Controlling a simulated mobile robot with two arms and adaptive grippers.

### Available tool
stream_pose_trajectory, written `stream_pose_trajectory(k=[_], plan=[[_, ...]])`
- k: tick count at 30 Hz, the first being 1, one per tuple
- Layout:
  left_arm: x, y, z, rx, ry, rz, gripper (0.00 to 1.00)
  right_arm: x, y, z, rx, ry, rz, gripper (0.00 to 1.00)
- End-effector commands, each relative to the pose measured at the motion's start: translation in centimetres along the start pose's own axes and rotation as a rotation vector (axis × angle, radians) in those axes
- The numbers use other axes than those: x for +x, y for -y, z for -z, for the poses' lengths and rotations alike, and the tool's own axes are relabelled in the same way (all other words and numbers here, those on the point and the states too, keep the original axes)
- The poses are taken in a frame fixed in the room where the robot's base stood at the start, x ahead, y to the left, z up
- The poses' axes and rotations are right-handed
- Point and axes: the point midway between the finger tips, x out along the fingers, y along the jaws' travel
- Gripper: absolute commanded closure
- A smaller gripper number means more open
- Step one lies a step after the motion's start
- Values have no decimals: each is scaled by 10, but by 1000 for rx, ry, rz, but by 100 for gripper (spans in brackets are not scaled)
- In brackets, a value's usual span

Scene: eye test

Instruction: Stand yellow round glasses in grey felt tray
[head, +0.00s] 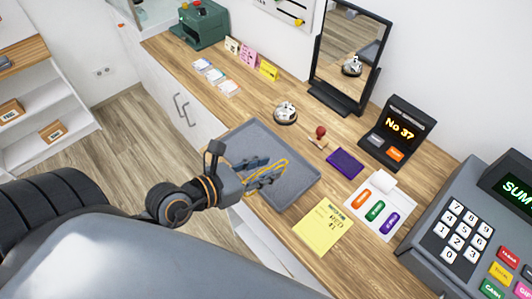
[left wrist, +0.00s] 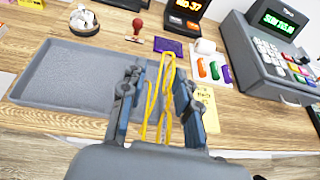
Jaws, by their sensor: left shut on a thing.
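The yellow glasses (head: 284,164) are in my left gripper (head: 266,172), which is shut on them. In the left wrist view the thin yellow frame (left wrist: 167,70) rises between the two blue-grey fingers (left wrist: 160,105), with its parts running lengthwise. The shape of its rims is hard to make out. The grey felt tray (head: 255,132) lies on the wooden counter. In the head view the gripper and glasses overlap the tray; how high they are above it I cannot tell. The tray (left wrist: 75,78) shows in the left wrist view, left of and behind the fingers. It looks empty where visible.
Behind the tray are a service bell (head: 285,113), a red-knobbed stamp (head: 320,133) and a purple pad (head: 345,162). A yellow note (head: 323,228) lies to its right. A mirror (head: 348,55), number display (head: 397,133) and cash register (head: 470,225) stand on the counter.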

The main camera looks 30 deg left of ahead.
Motion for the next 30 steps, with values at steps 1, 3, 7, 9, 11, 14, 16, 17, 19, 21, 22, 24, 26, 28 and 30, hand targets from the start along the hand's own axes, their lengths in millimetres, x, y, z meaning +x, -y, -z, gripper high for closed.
stream_pose_trajectory(k=[1, 3, 7, 9, 11, 14, 16, 17, 19, 21, 22, 24, 26, 28, 30], plan=[[-7, 1, -4, -9, -1, -27, 89, -8, 0, -9, -1, 13, 0, 60], [-11, 0, -4, -13, 0, -57, 89, -10, -1, -18, -2, 27, -1, 60], [-7, -5, 0, -10, 5, -81, 89, -1, -3, -24, -3, 33, -3, 60], [2, -12, 4, -7, 8, -83, 89, 12, -4, -21, -3, 27, -4, 60], [10, -19, 6, -6, 8, -85, 89, 24, -5, -14, -3, 16, -6, 60], [21, -28, 8, -6, 8, -82, 89, 40, -7, 0, -3, -8, -8, 60], [28, -35, 9, -6, 7, -83, 89, 50, -7, 7, -2, -20, -9, 60], [32, -40, 8, -8, 6, -83, 89, 50, -7, 8, -2, -23, -9, 60], [44, -50, 8, -7, 4, -83, 89, 55, -5, 9, -1, -24, -7, 60], [52, -59, 5, -12, -1, -80, 89, 44, -3, 8, 0, -20, -5, 60], [57, -64, 5, -12, 0, -81, 89, 42, -2, 7, 0, -17, -4, 60], [70, -72, 14, -13, -4, -80, 89, 41, 0, 2, 1, -12, -1, 60], [80, -79, 22, -14, -3, -80, 89, 40, 2, -2, 2, -6, 1, 60], [91, -86, 30, -13, -3, -79, 89, 39, 4, -6, 2, 1, 3, 60], [99, -92, 37, -12, -2, -81, 89, 38, 4, -9, 2, 6, 4, 60]])
